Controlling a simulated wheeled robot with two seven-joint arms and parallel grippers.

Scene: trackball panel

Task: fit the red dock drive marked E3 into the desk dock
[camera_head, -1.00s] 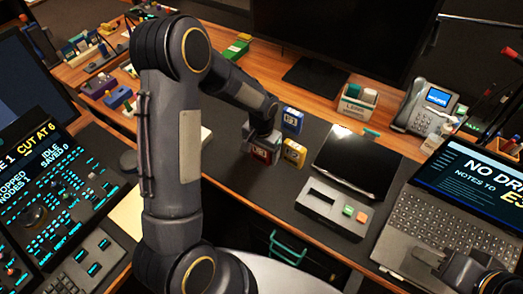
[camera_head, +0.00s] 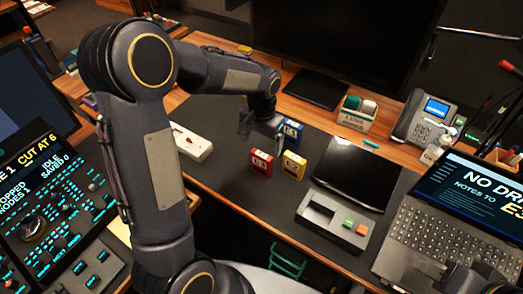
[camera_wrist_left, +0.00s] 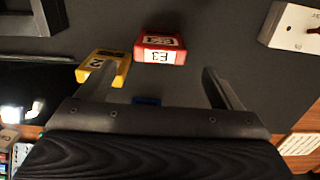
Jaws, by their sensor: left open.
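The red drive marked E3 (camera_head: 261,163) stands upright on the dark desk mat, left of a yellow drive (camera_head: 293,165) and in front of a blue drive (camera_head: 292,131). The wrist view shows the red drive (camera_wrist_left: 161,48) with its E3 label, beyond the fingertips and between their lines. The yellow drive (camera_wrist_left: 104,67) is close to one finger there. My left gripper (camera_wrist_left: 160,80) is open and empty, above and behind the drives. The desk dock (camera_head: 335,219) is a grey box with a dark slot, to the right. My right gripper (camera_head: 440,275) is partly cut off at the lower right; its jaws are unclear.
A white box with a red part (camera_head: 190,143) lies left of the drives. A black tablet-like panel (camera_head: 357,173) lies behind the dock, and a laptop (camera_head: 455,225) stands to its right.

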